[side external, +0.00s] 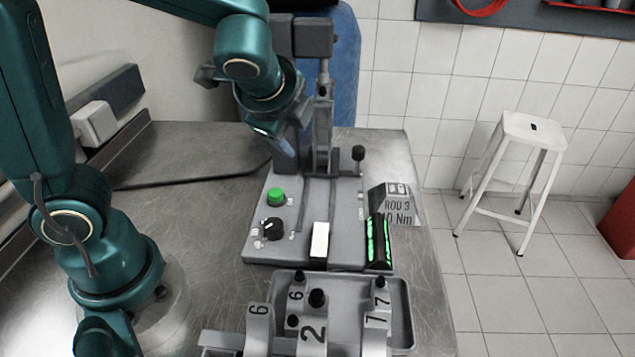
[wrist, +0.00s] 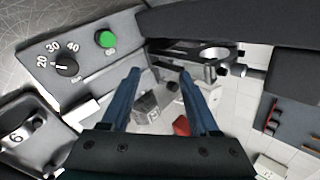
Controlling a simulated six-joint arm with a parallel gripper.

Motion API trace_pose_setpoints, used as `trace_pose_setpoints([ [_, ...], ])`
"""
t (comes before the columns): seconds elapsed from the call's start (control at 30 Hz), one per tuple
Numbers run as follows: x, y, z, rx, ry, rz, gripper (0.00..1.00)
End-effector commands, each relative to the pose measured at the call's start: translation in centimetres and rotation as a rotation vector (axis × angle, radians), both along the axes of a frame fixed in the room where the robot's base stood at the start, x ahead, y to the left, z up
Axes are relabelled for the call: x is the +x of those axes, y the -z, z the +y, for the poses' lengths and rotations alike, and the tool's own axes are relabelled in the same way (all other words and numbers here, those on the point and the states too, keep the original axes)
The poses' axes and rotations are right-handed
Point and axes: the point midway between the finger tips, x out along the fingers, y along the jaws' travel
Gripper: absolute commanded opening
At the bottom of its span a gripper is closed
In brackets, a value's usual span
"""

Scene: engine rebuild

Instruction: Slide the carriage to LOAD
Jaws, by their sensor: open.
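The grey machine base (side external: 262,235) stands on the metal bench, with a slide track (side external: 318,205) running front to back. At the back end of the track is the upright carriage assembly (side external: 323,120), holding a grey rod; my arm partly hides it. A black ball knob (side external: 358,153) stands at its right. I cannot read a LOAD mark. My gripper (side external: 285,145) is in front of and left of the upright rod, above the base. In the wrist view its blue fingers (wrist: 160,72) are apart with nothing between them, and the rod's ring end (wrist: 212,54) is beyond them.
A green button (side external: 276,196) and black dial (side external: 271,229) stand on the base's left. A tray (side external: 398,300) with numbered caps is in front.

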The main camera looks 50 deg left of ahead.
Motion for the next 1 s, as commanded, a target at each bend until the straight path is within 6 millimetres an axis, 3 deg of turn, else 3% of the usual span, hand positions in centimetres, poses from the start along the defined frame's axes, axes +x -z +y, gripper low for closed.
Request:
trace_pose_setpoints([
  [0.5,-7.6,-0.7,-0.5,-0.443,-0.446,-0.092,0.62],
  [1.0,-12.6,-0.7,-3.4,-0.852,-0.813,-0.164,0.62],
])
